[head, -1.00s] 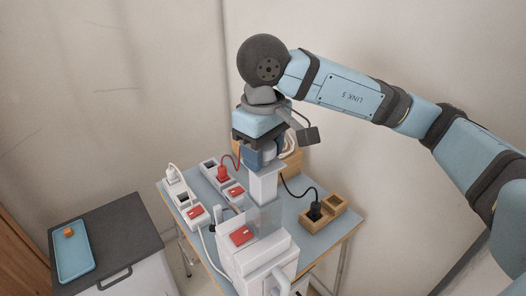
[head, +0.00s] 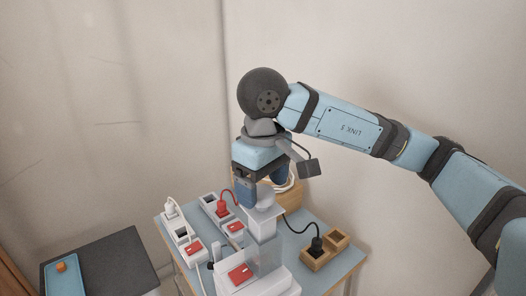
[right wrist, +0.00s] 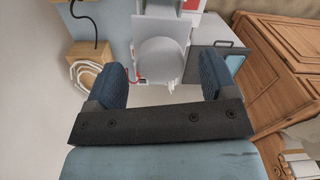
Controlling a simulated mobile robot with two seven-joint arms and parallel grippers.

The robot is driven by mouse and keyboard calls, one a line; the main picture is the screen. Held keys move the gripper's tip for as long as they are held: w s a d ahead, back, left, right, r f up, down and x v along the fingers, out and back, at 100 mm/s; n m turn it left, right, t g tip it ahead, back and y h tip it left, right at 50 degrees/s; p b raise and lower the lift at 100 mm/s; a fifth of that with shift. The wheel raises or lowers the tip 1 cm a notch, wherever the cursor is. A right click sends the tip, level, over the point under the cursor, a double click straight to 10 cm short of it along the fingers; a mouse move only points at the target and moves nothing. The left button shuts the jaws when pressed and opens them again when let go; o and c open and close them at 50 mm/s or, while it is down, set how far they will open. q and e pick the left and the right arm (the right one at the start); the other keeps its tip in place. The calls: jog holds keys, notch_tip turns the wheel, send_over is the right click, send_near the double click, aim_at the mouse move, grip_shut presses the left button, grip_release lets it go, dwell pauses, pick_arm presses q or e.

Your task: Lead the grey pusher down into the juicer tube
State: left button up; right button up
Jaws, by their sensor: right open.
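The light grey pusher (head: 264,227) stands upright over the juicer's clear tube (head: 266,257), with its wide plate and rounded top above. Its lower end appears to be in the tube's mouth, but I cannot tell how deep. The white juicer (head: 262,283) is cut off by the bottom edge of the head view. My right gripper (head: 262,193) is open, pointing down, with a blue finger on each side of the pusher's top. In the right wrist view the pusher's round top (right wrist: 160,58) lies between the spread fingers (right wrist: 160,78), with gaps at both sides. My left gripper is out of view.
Power strips with red switches (head: 193,247) and plugs stand left of the juicer on the blue-grey table. Wooden sockets (head: 325,250) with a black plug stand right. A coiled white cable lies behind the gripper. A dark-topped cabinet (head: 115,262) with a blue tray is at lower left.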

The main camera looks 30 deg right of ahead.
notch_tip(320, 180, up, 13)
jog(key=shift+f+p, duration=0.2)
jog(key=shift+p, duration=0.15)
dwell(0.7)
